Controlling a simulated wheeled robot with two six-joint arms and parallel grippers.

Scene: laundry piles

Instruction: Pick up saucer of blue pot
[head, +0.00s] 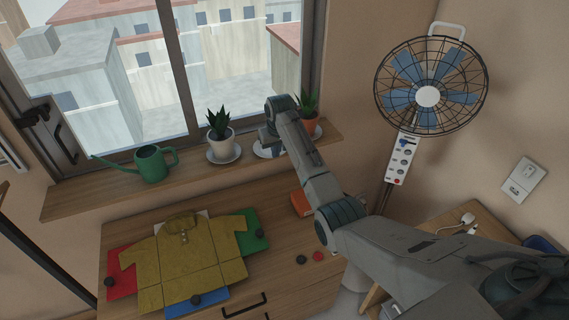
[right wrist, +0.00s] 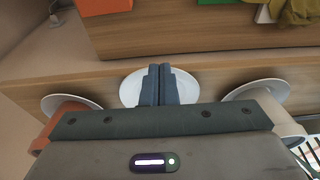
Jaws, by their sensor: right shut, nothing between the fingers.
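A white saucer (right wrist: 128,92) lies on the window sill between two potted plants in the right wrist view; part of it shows in the head view (head: 262,151). No blue pot is visible, and the seen part of the saucer is bare. My right gripper (right wrist: 160,70) is shut and empty, its fingers together in front of the middle of this saucer in the picture. I cannot tell whether they touch it. In the head view my right gripper (head: 268,138) is at the sill, and my arm hides much of the saucer. My left gripper is not in view.
A white pot (head: 219,141) on a saucer stands left of it, and a terracotta pot (head: 307,125) stands right. A green watering can (head: 152,165) is farther left. Below is a wooden cabinet (head: 285,262) with a folded mustard shirt (head: 190,260). A fan (head: 428,97) stands right.

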